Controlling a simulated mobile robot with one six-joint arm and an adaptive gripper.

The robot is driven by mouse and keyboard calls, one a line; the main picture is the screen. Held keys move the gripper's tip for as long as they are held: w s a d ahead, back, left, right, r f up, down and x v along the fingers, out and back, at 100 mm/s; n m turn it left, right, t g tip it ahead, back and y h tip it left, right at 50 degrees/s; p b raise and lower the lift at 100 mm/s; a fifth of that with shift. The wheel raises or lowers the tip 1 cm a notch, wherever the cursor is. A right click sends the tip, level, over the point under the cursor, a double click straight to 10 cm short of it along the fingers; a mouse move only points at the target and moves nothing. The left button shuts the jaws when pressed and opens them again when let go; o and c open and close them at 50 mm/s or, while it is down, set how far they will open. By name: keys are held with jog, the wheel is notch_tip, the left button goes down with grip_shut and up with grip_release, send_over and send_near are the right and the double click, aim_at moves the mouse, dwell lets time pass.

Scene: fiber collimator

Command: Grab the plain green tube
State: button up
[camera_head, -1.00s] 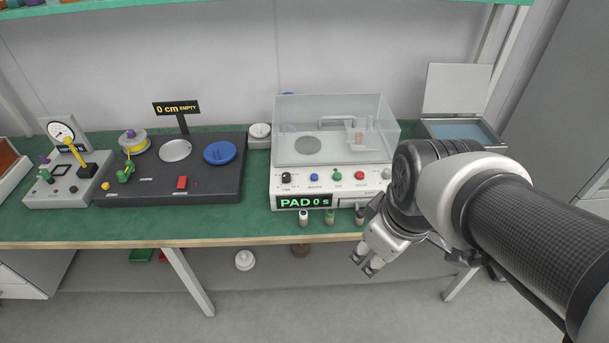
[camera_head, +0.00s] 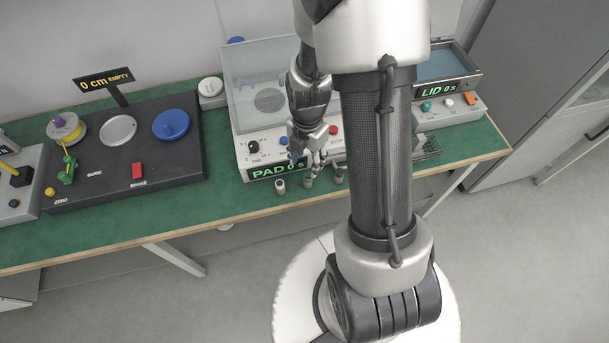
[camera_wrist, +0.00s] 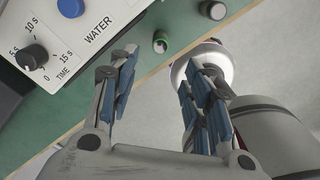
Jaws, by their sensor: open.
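Three small tubes stand in a row near the table's front edge, before the PAD device. In the head view, the middle tube (camera_head: 308,182) is partly hidden by my gripper (camera_head: 307,164), which points down just above it. This middle tube looked green earlier. In the wrist view, a tube with a green rim (camera_wrist: 160,42) shows ahead of my fingertips, near the table edge. My gripper (camera_wrist: 158,68) is open there, with nothing between its fingers. The left tube (camera_head: 280,187) and the right tube (camera_head: 338,176) stand close on either side.
The PAD device (camera_head: 262,172), with knob and buttons, stands right behind the tubes; its blue WATER button (camera_wrist: 71,7) shows at the wrist view's upper left. A black console (camera_head: 110,180) is to the left. A LID device (camera_head: 458,107) is to the right.

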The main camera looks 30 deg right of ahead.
aim_at(308, 176)
notch_tip(308, 176, down, 7)
jog(key=shift+w+b, duration=0.1)
jog(key=shift+b, duration=0.9)
jog(key=shift+d+f+b, duration=0.15)
jog(key=shift+f+b, duration=0.5)
jog(key=shift+f, duration=0.7)
jog(key=shift+d+f+b, duration=0.1)
jog(key=shift+f+b, duration=0.5)
jog(key=shift+f, duration=0.75)
jog(key=shift+r, duration=0.1)
jog(key=shift+c, duration=0.2)
grip_shut()
